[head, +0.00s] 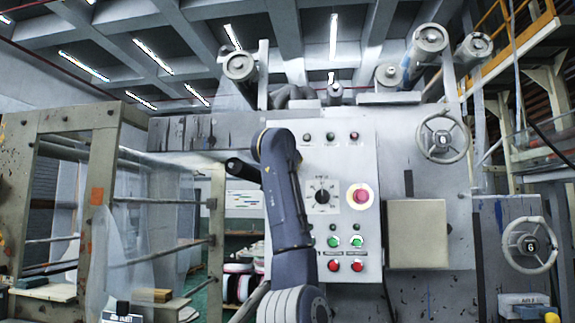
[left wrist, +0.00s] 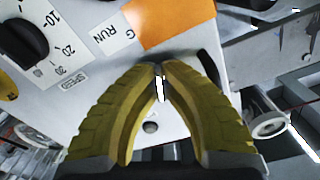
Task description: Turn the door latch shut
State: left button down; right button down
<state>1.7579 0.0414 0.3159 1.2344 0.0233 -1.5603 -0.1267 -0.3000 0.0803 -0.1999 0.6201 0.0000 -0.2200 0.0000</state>
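I cannot make out a door latch for certain in either view. A plain beige box-like cover (head: 417,233) is on the machine's front in the head view, right of the control panel. In the left wrist view, the two yellow fingers of my left gripper (left wrist: 160,70) come together at their tips in front of a pale panel (left wrist: 95,90). A narrow bright white strip shows between the fingers just below the tips. I cannot tell whether it is a held thing or a gap. My right gripper is in neither view.
A grey control panel (head: 345,135) carries buttons, a black dial (head: 321,194) and a red stop button (head: 360,196). My arm stands in front of it. Handwheels (head: 443,138) are at the right. The left wrist view shows a dial (left wrist: 25,40) and an orange patch (left wrist: 170,22).

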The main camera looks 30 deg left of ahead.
pick_arm(q)
jog(key=shift+n, duration=1.9)
jog(key=c, duration=1.5)
grip_release()
jog(key=shift+c, duration=0.2)
jog(key=v, duration=1.2)
